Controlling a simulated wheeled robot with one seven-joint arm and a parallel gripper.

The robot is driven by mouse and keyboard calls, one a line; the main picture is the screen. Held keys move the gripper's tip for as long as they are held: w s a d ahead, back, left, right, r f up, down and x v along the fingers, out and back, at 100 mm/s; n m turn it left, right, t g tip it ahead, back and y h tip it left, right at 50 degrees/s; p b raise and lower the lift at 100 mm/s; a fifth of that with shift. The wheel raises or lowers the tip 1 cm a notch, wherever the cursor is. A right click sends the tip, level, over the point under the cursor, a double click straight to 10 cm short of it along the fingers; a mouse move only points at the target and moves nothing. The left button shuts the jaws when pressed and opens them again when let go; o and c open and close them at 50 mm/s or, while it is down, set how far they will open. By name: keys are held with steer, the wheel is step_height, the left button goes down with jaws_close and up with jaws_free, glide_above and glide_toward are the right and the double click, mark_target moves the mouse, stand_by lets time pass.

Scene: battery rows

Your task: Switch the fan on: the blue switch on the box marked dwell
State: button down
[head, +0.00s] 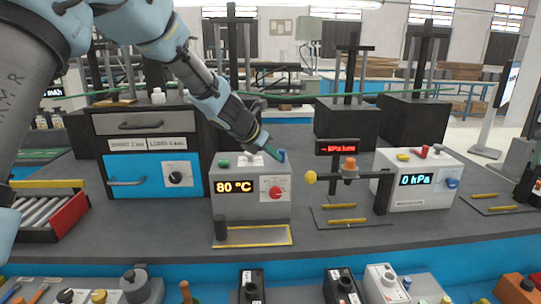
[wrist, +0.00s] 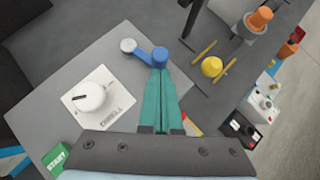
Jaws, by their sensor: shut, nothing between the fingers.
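The grey box (head: 250,208) with an orange "80 °C" display stands on the bench in the head view. The wrist view shows its top (wrist: 108,78), with a white knob (wrist: 92,97) marked DWELL. The blue switch (wrist: 160,56) is at the top's edge, beside a small pale round part (wrist: 128,45); the switch also shows in the head view (head: 282,155). My gripper (wrist: 158,73) is shut and empty, its green fingers pointing at the switch. The tips (head: 273,153) are right at the switch; I cannot tell whether they touch. The switch's lower side is partly hidden by the fingers.
A green START button (wrist: 57,158) is on the same top. A red knob (head: 275,193) is on the front. A blue-drawer cabinet (head: 150,150) stands left.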

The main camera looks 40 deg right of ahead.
mark_target(284, 167)
steer(key=shift+s+d+n+t, duration=0.75)
steer(key=shift+n+t, duration=0.25)
steer(key=shift+n, duration=0.2)
steer(key=shift+s+d+n+t+y+p, duration=0.25)
steer(key=shift+d+n+t+y+p, duration=0.15)
steer(key=shift+n+t, duration=0.4)
steer(key=shift+w, duration=0.1)
steer(key=shift+w+a, duration=0.3)
steer(key=shift+w, duration=0.35)
